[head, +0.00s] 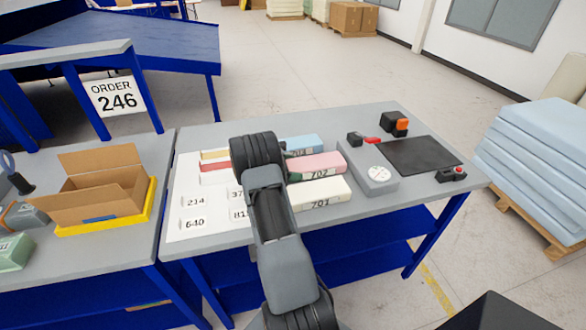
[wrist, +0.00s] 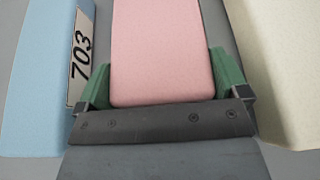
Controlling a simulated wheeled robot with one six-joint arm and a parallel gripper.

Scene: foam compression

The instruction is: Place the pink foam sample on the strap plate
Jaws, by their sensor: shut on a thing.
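The pink foam sample (head: 318,165) is a block with a label that seems to read 702, between a blue block and a cream block on the table. In the wrist view, the pink sample (wrist: 163,45) lies between the green fingertips of my gripper (wrist: 162,80), which is shut on it from both sides. I cannot tell whether it is lifted off the table. My arm hides its left end in the head view. A dark flat plate (head: 422,156), which looks like the strap plate, lies on the right of the table with nothing on it.
The blue block (wrist: 38,70), labelled 703, and the cream block (wrist: 285,70) flank my gripper closely. A grey box with a dial (head: 368,168) stands between the samples and the plate.

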